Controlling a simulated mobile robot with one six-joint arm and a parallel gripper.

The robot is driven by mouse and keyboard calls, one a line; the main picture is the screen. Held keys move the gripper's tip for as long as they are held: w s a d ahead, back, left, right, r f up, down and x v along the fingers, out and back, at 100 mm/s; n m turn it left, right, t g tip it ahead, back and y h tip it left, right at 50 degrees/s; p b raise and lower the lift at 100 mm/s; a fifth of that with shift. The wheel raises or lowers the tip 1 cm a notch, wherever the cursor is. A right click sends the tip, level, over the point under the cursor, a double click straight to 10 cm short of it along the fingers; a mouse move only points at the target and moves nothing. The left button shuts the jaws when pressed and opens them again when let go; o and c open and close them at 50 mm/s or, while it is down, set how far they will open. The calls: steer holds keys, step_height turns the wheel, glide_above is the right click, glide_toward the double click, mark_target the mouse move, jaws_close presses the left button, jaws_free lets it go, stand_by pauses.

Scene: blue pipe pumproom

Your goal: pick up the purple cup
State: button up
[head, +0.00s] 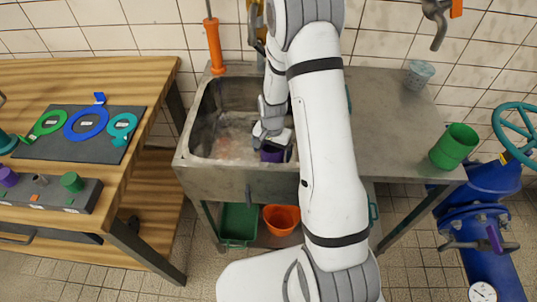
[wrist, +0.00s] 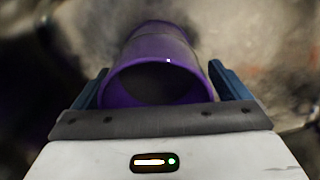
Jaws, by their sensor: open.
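The purple cup (head: 271,154) is in the metal sink (head: 230,178), near its front right side, and is mostly hidden by my arm and gripper in the head view. In the wrist view the purple cup (wrist: 155,70) lies with its open mouth toward the camera. My gripper (wrist: 158,88) is open, with one blue-grey finger on each side of the cup. In the head view my gripper (head: 272,140) is down inside the sink.
A green cup (head: 453,146) and a grey-blue cup (head: 419,75) stand on the metal counter (head: 390,130) at right. A wooden bench (head: 150,90) with coloured rings is at left. Green (head: 238,222) and orange (head: 281,218) containers sit below the sink. Blue pipework (head: 490,230) is at far right.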

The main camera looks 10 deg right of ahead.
steer(key=shift+f, duration=0.25)
steer(key=shift+c, duration=0.4)
